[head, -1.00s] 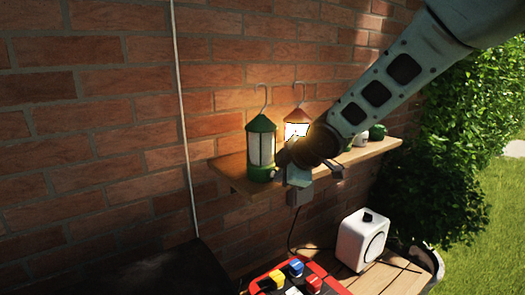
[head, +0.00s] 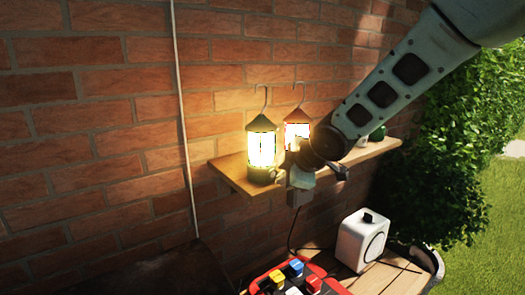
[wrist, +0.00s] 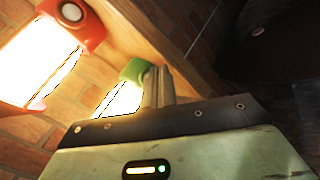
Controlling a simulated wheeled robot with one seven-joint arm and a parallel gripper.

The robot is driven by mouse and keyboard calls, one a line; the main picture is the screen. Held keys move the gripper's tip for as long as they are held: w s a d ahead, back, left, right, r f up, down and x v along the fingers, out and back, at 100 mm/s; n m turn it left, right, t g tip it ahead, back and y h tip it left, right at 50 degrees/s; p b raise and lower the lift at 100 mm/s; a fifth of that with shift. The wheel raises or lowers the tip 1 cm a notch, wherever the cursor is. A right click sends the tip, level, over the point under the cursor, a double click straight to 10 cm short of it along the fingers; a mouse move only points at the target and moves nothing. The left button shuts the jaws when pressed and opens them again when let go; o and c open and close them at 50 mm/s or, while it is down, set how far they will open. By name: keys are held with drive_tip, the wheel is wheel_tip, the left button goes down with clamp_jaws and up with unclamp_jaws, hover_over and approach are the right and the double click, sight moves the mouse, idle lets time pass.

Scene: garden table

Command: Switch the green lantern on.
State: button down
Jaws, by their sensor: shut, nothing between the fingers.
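The green lantern (head: 261,150) stands upright at the left part of the wooden shelf, and its panes glow bright yellow-white. It also shows lit in the wrist view (wrist: 122,98), with its green end by my fingers. My gripper (head: 281,171) is at the lower right side of this lantern, close to its base. In the wrist view my gripper (wrist: 158,75) has its fingers together and empty, at the green end. Whether the fingertips touch the lantern I cannot tell.
A red lantern (head: 297,135), also lit, stands just right of the green one and shows large in the wrist view (wrist: 45,60). Small pots (head: 378,133) stand further right on the shelf (head: 232,176). Below are a white box-shaped device (head: 361,240) and a red tray (head: 327,283) with coloured items.

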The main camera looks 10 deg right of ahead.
drive_tip(key=s+d+p, duration=0.1)
drive_tip(key=s+d, duration=0.2)
drive_tip(key=s, duration=0.2)
idle(0.5)
drive_tip(key=shift+s, duration=0.1)
drive_tip(key=s+a+f+m+g+b, duration=0.2)
drive_tip(key=s+f+g+b, duration=0.1)
drive_tip(key=s, duration=0.6)
drive_tip(key=s+a+f+m+g+h+b, duration=0.1)
drive_tip(key=s+a+f+m+g+b, duration=0.1)
drive_tip(key=s+f+b, duration=0.3)
drive_tip(key=s+a+f+m+g+h+b, duration=0.1)
drive_tip(key=s+a+f+m+g+b, duration=0.2)
drive_tip(key=s+f, duration=0.6)
drive_tip(key=s+m+b, duration=0.1)
drive_tip(key=s, duration=0.5)
drive_tip(key=shift+a+g, duration=0.25)
drive_tip(key=shift+g, duration=0.05)
